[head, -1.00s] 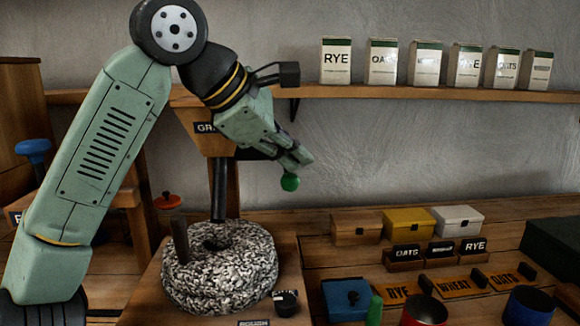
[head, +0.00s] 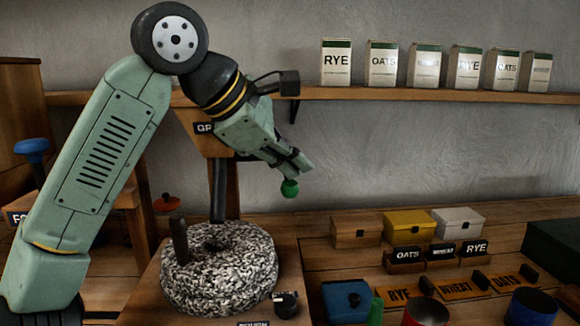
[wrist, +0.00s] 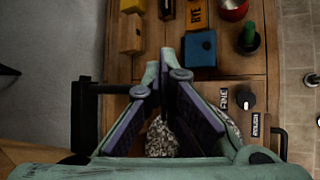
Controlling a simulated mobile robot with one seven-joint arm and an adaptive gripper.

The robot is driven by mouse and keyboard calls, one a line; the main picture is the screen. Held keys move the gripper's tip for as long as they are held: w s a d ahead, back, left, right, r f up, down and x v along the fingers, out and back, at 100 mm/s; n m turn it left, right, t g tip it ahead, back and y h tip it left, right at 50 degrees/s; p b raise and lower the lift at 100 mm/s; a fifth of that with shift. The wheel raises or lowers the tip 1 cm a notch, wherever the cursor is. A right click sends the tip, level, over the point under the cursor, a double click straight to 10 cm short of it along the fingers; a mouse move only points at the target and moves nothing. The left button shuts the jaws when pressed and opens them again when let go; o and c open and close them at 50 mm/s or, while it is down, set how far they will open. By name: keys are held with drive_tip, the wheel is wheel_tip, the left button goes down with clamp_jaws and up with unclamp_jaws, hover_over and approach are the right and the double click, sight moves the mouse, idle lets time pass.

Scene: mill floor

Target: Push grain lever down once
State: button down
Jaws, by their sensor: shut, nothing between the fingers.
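The grain lever's round green knob (head: 289,188) sticks out to the right of the wooden grain hopper (head: 218,146), whose label is partly covered by my arm. My gripper (head: 303,165) is shut and empty, pointing down and to the right. Its fingertips are just above the knob and seem to touch it, though exact contact is hard to tell. Most of the lever's dark shaft is hidden behind my gripper. In the wrist view the shut fingers (wrist: 163,76) meet over the bench and the green knob does not show.
A speckled millstone (head: 221,288) with an upright handle stands below the hopper. A black dial (head: 286,304) is at its front right. Small boxes, grain signs and a blue box (head: 347,298) fill the right bench. A shelf (head: 420,93) of grain cartons runs along the wall.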

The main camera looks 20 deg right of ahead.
drive_tip(key=shift+f+b, duration=0.65)
drive_tip(key=shift+f, duration=0.35)
idle(0.7)
drive_tip(key=shift+r, duration=0.1)
idle(0.4)
drive_tip(key=shift+r+p, duration=2.55)
drive_tip(key=shift+r, duration=0.15)
drive_tip(key=shift+r, duration=0.1)
drive_tip(key=shift+r+p, duration=1.15)
drive_tip(key=shift+r, duration=1.25)
